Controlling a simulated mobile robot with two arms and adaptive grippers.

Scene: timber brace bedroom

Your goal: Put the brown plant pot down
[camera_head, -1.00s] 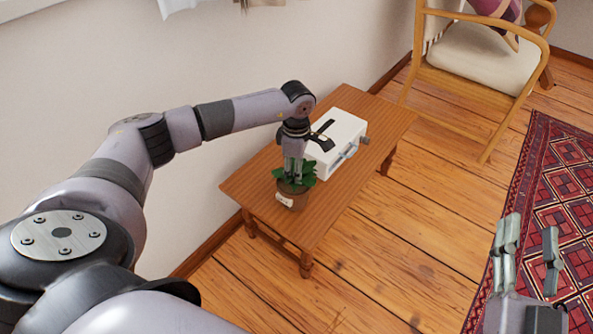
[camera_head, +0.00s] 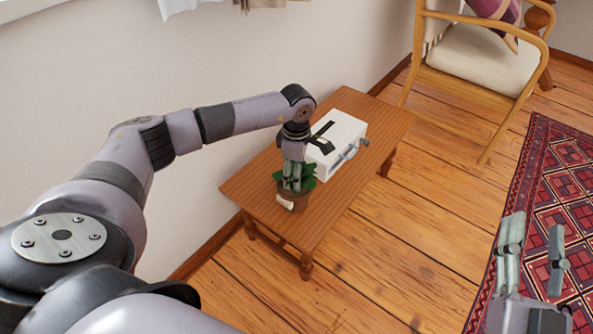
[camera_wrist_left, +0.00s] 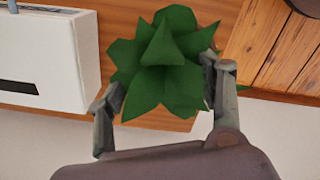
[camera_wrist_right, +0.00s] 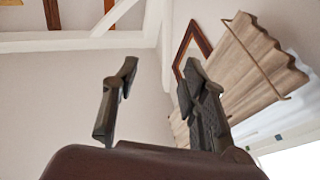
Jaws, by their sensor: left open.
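The brown plant pot (camera_head: 293,202) with a green leafy plant (camera_head: 307,181) stands upright on the wooden table (camera_head: 262,212), near its front end. A small white tag is on its front. My left gripper (camera_head: 291,187) points down over the pot, its fingers among the leaves. In the left wrist view the plant (camera_wrist_left: 165,65) fills the space between the spread fingers of my left gripper (camera_wrist_left: 165,100); the pot is hidden under the leaves there. My right gripper (camera_head: 535,245) is open and empty, away from the table above the rug; it also shows open in the right wrist view (camera_wrist_right: 155,95).
A white box-like appliance (camera_head: 338,140) stands on the table behind the pot, close to my left wrist. A wooden armchair (camera_head: 480,60) is beyond the table. A red patterned rug (camera_head: 560,170) lies at the right. The wall runs along the table's left side.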

